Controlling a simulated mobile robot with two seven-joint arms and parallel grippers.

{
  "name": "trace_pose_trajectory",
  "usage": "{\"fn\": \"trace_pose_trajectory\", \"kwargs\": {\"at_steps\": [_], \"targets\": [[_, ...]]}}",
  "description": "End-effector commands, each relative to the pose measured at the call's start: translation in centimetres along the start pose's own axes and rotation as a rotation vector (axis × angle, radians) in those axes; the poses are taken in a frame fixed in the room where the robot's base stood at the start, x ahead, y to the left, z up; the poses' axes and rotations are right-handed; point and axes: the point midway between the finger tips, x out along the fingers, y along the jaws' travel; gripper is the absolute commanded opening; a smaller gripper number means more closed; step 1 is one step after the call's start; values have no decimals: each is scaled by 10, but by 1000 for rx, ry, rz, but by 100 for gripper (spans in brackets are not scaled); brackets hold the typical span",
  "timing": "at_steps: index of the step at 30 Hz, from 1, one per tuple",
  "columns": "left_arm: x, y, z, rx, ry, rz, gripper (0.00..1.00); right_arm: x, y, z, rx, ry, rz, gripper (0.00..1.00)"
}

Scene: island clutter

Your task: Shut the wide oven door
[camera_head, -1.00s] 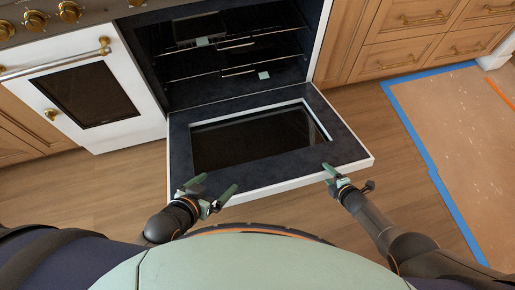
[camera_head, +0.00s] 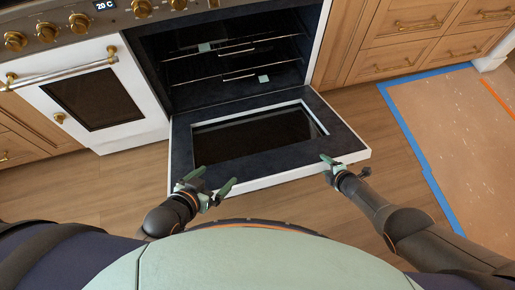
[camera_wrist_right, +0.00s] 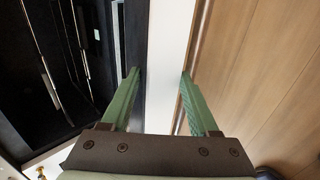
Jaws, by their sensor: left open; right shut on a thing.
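The wide oven door (camera_head: 180,145) hangs open and low, dark inside with a window (camera_head: 255,136) and a white rim, in front of the dark oven cavity (camera_head: 190,93). My right gripper (camera_head: 328,165) is at the door's front edge near its right corner. In the right wrist view, its green fingers (camera_wrist_right: 160,78) stand on either side of the white door edge (camera_wrist_right: 160,45), shut on it. My left gripper (camera_head: 211,183) is open and empty by the door's front edge, toward its left; whether it touches the door I cannot tell.
A narrower white oven door (camera_head: 140,117) with a brass handle is shut on the left. Brass knobs (camera_head: 142,9) line the range above. Wooden drawers (camera_head: 385,45) stand on the right. Blue tape (camera_head: 415,145) borders a floor covering at right. Wooden floor (camera_head: 125,185) is clear left of the door.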

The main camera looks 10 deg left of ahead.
Motion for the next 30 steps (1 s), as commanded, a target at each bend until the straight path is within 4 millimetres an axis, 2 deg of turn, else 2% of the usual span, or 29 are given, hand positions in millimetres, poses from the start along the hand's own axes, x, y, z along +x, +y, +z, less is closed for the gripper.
{"fn": "trace_pose_trajectory", "kwargs": {"at_steps": [1,14,30], "targets": [[-2,0,-2,0,0,0,100,0,11,-3,1,7,11,5],[-3,0,-6,0,4,-2,100,-1,13,-3,1,6,4,5],[-22,3,-24,-2,-1,0,100,-13,50,-6,-1,13,-61,5]]}}
